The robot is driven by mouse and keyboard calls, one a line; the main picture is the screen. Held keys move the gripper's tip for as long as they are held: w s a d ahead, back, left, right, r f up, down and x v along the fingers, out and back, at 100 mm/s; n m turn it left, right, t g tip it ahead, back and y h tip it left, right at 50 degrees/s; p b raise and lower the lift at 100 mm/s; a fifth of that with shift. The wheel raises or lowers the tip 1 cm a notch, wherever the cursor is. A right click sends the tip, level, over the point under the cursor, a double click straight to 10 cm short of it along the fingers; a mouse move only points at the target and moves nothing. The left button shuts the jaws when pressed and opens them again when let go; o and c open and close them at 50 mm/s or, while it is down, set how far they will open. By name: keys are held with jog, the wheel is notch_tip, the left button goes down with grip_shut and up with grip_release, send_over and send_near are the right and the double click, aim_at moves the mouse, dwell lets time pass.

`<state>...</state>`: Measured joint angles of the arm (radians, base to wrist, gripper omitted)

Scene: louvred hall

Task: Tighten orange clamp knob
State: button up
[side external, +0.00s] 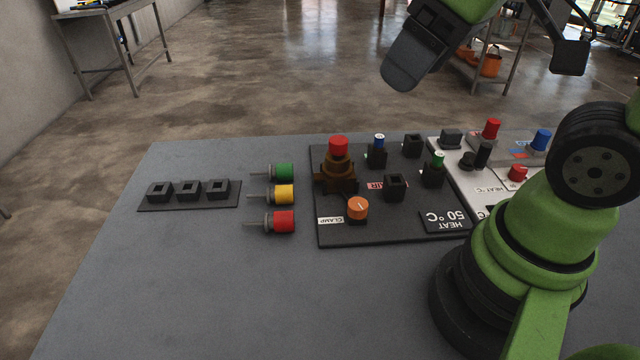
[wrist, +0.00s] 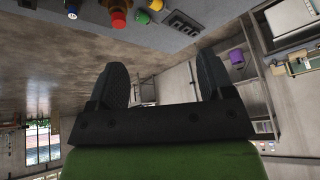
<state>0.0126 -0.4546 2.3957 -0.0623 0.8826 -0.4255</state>
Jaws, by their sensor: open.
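The orange clamp knob (side external: 358,207) sits on the black panel (side external: 395,233) beside a white CLAMP label (side external: 330,220). A white line marks its top. My gripper (side external: 402,78) is raised well above and behind the panel in the side external view, far from the knob. In the wrist view my gripper (wrist: 160,82) is open, with two dark fingers wide apart and nothing between them. The orange knob does not show in the wrist view.
A brown valve with a red cap (side external: 338,147) stands behind the orange knob. Black sockets, one being (side external: 395,187), stand nearby. Green, yellow and red plugs (side external: 283,195) lie left of the panel, near a socket strip (side external: 190,190). The table's front left is clear.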

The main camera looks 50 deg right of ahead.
jog(key=s+m, duration=0.1)
jog(key=r+m+t, duration=0.1)
jog(key=s+m, duration=0.1)
jog(key=shift+s+a+r+m+t, duration=0.25)
jog(key=shift+s+a+m+t, duration=0.05)
jog(key=shift+s+a, duration=0.1)
jog(key=shift+s+a+r+m+y, duration=0.1)
jog(key=shift+s+m+y, duration=0.2)
jog(key=shift+m, duration=0.4)
jog(key=shift+c, duration=1.1)
jog(key=g+h, duration=0.2)
jog(key=g, duration=0.5)
send_over(358, 204)
notch_tip(358, 204, down, 18)
jog(key=shift+n, duration=0.3)
notch_tip(358, 204, down, 10)
jog(key=shift+f, duration=0.1)
jog(key=shift+c, duration=0.2)
